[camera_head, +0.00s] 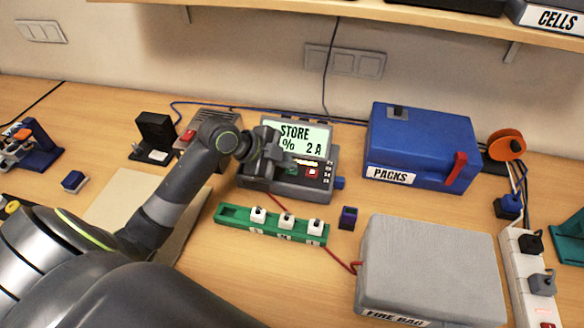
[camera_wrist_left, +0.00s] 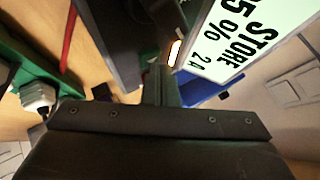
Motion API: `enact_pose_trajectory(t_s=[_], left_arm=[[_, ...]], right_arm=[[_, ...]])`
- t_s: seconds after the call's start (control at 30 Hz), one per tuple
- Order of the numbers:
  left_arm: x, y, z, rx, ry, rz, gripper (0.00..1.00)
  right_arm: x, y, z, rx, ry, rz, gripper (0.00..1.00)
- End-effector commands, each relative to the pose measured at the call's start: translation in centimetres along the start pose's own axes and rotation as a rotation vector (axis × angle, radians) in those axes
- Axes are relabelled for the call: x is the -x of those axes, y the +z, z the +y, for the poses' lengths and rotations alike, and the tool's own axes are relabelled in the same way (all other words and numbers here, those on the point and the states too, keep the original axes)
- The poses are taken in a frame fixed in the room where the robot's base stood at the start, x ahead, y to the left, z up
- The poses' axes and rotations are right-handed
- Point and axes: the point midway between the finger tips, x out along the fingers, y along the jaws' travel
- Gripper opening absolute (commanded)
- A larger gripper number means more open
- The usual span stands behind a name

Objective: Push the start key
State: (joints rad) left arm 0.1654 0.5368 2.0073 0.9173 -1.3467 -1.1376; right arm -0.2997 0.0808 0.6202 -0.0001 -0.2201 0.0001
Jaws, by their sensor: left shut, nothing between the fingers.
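The grey charger (camera_head: 327,186) stands at the back middle of the table. Its lit screen (camera_head: 313,136) reads STORE, a percent sign and 2 A; the screen (camera_wrist_left: 232,45) also shows in the left wrist view. Several keys sit below the screen, among them a red key (camera_head: 312,171) and a green patch left of it, partly covered. I cannot read which is the start key. My left gripper (camera_head: 292,163) is shut and empty, over the key panel by the green patch; contact cannot be told. Its closed fingers (camera_wrist_left: 162,82) show in the left wrist view. My right gripper is out of view.
A green rack (camera_head: 270,231) with white plugs lies in front of the charger. A blue PACKS box (camera_head: 420,142) stands right, a grey FIRE BAG (camera_head: 430,265) front right. A red wire crosses the rack. A shelf (camera_head: 440,17) hangs above.

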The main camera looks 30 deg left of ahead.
Motion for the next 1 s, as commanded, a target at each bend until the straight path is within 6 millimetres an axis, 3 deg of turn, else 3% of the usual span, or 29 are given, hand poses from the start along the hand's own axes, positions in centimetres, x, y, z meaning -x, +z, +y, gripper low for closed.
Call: enact_pose_trajectory(t_s=[1.0], left_arm=[[1.2,-0.9,-0.9,0.001,0.001,-0.001,0.00]], right_arm=[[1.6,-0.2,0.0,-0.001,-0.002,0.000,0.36]])
